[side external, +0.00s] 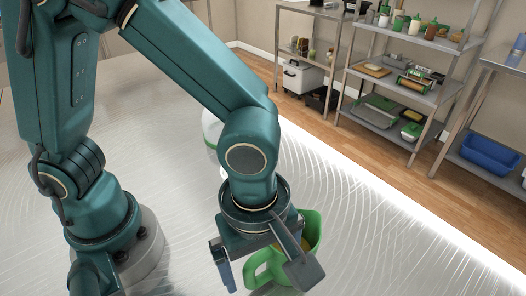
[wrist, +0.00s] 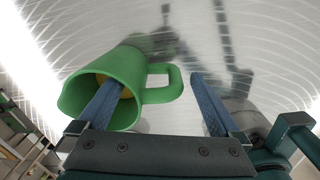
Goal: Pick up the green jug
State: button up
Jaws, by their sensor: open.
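The green jug (side external: 312,232) stands on the metal table below my gripper (side external: 265,268), partly hidden by it in the side external view. In the wrist view, the jug (wrist: 118,66) is at the left, its mouth facing the camera and its handle (wrist: 172,84) pointing right. Something yellow-orange shows inside it. My gripper (wrist: 157,82) is open. Its left finger overlaps the jug's mouth, and its right finger is to the right of the handle, so the handle lies between the fingers. I cannot tell whether a finger touches the jug.
A white and green container (side external: 211,128) stands on the table behind my arm, mostly hidden. The shiny table (side external: 165,110) has free room around the jug, with its edge to the right. Metal shelves (side external: 400,95) with several items stand beyond, off the table.

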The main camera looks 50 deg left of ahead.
jog(key=shift+f, duration=1.45)
jog(key=shift+w, duration=0.1)
jog(key=shift+c, duration=0.3)
jog(key=shift+d, duration=0.1)
grip_shut()
jog(key=shift+r, duration=0.2)
